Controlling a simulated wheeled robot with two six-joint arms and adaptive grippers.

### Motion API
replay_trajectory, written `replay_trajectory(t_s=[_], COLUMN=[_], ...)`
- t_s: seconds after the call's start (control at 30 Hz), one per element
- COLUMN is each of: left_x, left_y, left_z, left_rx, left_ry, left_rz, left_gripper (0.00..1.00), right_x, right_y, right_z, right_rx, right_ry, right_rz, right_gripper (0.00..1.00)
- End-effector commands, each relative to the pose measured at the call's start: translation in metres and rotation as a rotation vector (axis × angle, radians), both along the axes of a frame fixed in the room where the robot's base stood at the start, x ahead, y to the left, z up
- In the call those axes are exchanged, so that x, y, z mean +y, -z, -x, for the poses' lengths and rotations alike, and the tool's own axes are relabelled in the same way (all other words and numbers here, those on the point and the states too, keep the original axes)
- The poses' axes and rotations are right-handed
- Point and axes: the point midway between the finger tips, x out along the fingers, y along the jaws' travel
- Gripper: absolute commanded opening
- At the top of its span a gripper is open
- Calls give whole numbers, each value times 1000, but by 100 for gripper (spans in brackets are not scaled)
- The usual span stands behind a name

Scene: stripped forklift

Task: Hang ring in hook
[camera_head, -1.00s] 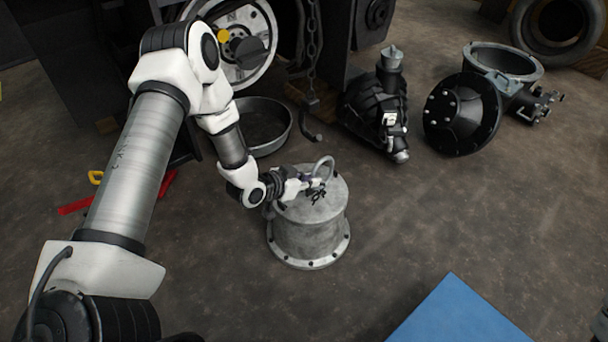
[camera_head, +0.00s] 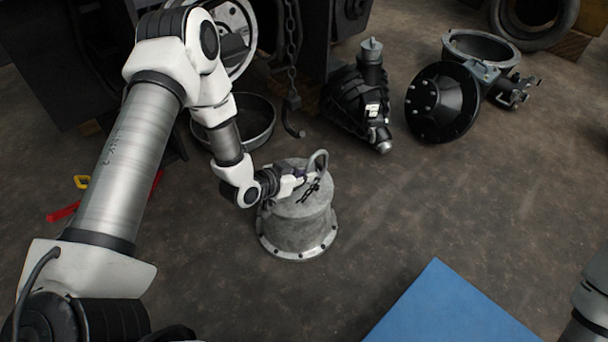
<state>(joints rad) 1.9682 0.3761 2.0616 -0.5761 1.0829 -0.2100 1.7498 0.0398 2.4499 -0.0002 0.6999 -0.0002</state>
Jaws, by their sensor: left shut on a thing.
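A grey metal ring (camera_head: 320,159) stands roughly upright at the tip of my left gripper (camera_head: 307,182), which is shut on it. The gripper and ring show over the top of a grey flanged drum (camera_head: 297,230); the gap to the drum top is hard to tell. A dark hook (camera_head: 292,124) hangs from a chain (camera_head: 291,50) behind, above and slightly left of the ring in the picture. The ring and hook are apart. Part of my right arm shows at the lower right edge; its gripper is out of view.
A round metal pan (camera_head: 240,138) lies behind my left arm. A dark machine part (camera_head: 350,98) and black flanged housing (camera_head: 443,103) stand to the right of the hook. A blue panel (camera_head: 450,310) is at the front. Floor right of the drum is clear.

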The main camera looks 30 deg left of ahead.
Motion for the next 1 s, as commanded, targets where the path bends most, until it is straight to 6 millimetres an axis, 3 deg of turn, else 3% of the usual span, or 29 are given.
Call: replay_trajectory(t_s=[0.03,0.57,1.0], left_x=[0,0,5], left_y=[-11,-60,-61], left_z=[0,0,-2], left_rx=[-2,-1,-2], left_ry=[0,0,0], left_rz=[1,0,1], left_gripper=[0,0,0], right_x=[0,0,0], right_y=[-10,-56,-58], right_z=[0,0,0], right_rx=[0,0,0], right_ry=[0,1,1], right_rz=[0,0,0], right_gripper=[40,40,40])
